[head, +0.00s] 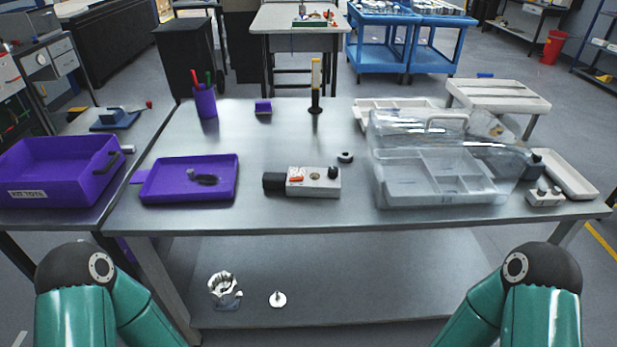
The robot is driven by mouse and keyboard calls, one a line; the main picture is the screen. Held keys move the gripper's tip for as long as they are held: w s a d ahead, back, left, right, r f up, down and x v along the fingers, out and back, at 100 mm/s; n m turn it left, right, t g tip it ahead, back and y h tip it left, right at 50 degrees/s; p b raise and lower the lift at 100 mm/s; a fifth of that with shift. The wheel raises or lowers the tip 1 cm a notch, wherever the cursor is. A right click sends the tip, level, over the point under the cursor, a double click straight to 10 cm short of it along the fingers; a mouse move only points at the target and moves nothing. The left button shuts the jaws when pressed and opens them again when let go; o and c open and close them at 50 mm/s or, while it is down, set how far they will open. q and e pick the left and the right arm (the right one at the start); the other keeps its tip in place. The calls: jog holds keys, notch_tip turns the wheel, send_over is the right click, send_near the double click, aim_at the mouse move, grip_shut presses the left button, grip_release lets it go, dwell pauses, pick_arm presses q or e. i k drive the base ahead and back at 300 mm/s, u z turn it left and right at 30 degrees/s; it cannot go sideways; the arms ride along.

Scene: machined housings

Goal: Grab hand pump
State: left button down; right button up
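I cannot tell for certain which object is the hand pump. A blue device (115,119) with a grey lever and red knob sits on the side bench at the far left. A slim upright tool (315,88) with a black base and yellow upper part stands near the table's back edge. A light grey block (313,181) with a black cylindrical end and a black knob lies at the table's front middle. Only teal and black links of my arms show at the bottom corners. Both grippers are out of view.
A purple tray (158,190) holds a small dark part. A purple tote (50,172) is left of it, and a purple pen cup (205,102) stands behind. A clear-covered compartment box (440,190) fills the table's right. The metal table (265,145) has bare room around the grey block.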

aim_at(316, 183)
jog(key=i, duration=0.45)
jog(key=u, duration=0.1)
jog(key=k, duration=0.5)
jog(key=u, duration=0.65)
jog(key=i, duration=0.15)
jog(key=z, duration=2.9)
jog(key=i, duration=0.5)
jog(key=u, duration=3.05)
jog(key=k, duration=0.15)
jog(key=z, duration=1.4)
